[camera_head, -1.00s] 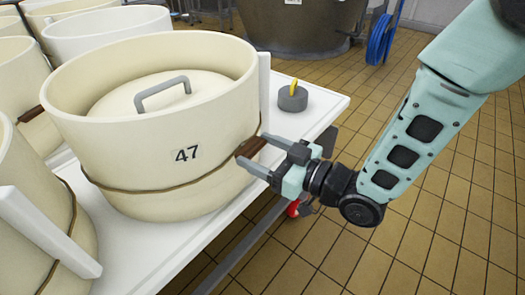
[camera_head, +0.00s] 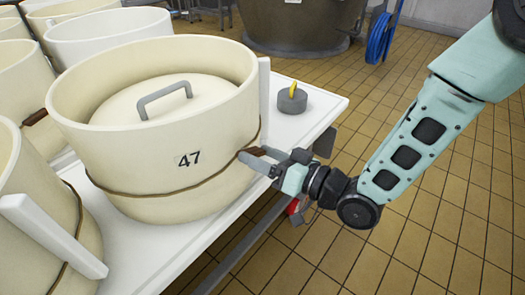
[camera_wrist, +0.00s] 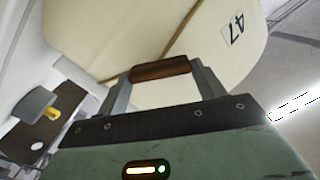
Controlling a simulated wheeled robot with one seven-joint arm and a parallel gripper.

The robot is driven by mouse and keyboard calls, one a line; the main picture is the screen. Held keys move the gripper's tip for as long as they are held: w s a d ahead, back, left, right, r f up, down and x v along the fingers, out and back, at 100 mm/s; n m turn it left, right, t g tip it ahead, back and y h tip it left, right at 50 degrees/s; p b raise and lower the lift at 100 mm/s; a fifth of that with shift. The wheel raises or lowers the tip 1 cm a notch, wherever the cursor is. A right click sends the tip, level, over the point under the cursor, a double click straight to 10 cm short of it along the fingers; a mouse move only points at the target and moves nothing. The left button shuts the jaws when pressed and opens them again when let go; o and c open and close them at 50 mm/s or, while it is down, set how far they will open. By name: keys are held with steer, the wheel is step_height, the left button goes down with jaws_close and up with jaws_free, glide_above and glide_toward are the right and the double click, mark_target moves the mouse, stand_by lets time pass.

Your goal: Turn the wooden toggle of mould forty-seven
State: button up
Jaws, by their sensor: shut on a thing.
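Mould forty-seven (camera_head: 150,185) is a round cream tub with a black 47 label, a thin brown cord around it and a grey-handled lid sunk inside. Its wooden toggle (camera_head: 256,151) is a short dark brown bar on the cord at the tub's right side. My gripper (camera_head: 254,155) is at that side, shut on the toggle, with one finger hiding much of it in the head view. In the wrist view the toggle (camera_wrist: 160,71) lies across between the two grey fingertips, close to the cream wall. The 47 label (camera_wrist: 233,28) shows there too.
The mould stands on a white table (camera_head: 135,255) with similar tubs at left and behind. A grey weight with a yellow handle (camera_head: 292,98) sits near the table's right corner. Tiled floor (camera_head: 440,220) is open to the right. A large dark vat (camera_head: 305,25) stands behind.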

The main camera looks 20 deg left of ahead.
steer(key=m+p, duration=0.2)
steer(key=m, duration=0.4)
steer(key=shift+w+d+m+p, duration=0.1)
steer(key=shift+m+p, duration=0.2)
steer(key=shift+p, duration=0.1)
steer(key=m+p, duration=0.1)
steer(key=m, duration=0.4)
steer(key=shift+f+m+p, duration=0.15)
steer(key=shift+m+p, duration=0.15)
steer(key=shift+m, duration=0.1)
steer(key=o, duration=1)
steer(key=p+v, duration=0.1)
steer(key=v, duration=1.6)
steer(key=shift+d, duration=0.15)
steer(key=shift+f, duration=0.1)
